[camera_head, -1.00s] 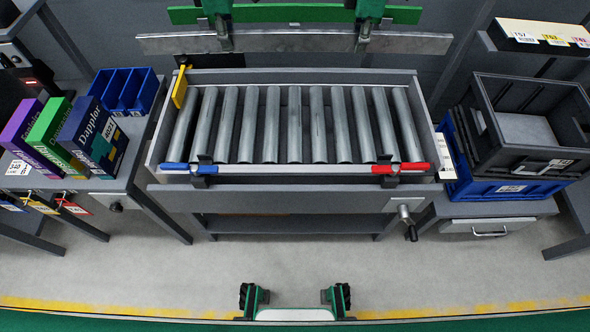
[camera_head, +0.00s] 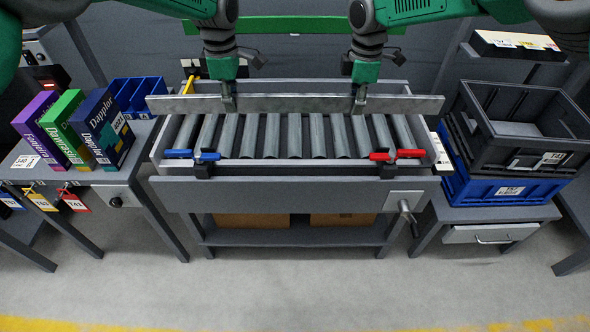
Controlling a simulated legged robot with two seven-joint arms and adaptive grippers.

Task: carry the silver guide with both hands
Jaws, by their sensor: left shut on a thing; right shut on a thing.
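The silver guide (camera_head: 295,103) is a long, flat metal bar, held about level across the view above the roller table (camera_head: 270,186). My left gripper (camera_head: 228,102) is shut on it left of its middle. My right gripper (camera_head: 359,103) is shut on it right of its middle. The guide hides the far part of the grey rollers (camera_head: 270,138). Blue clamps (camera_head: 193,155) sit at the left of the table's near edge and red clamps (camera_head: 397,155) at the right. A yellow piece (camera_head: 188,85) shows behind the guide's left part.
Coloured boxes (camera_head: 78,130) and a blue bin (camera_head: 135,95) stand on the left bench. Black and blue crates (camera_head: 520,130) are stacked at the right. A crank (camera_head: 407,212) sticks out at the table's front right. The floor (camera_head: 300,285) in front is clear.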

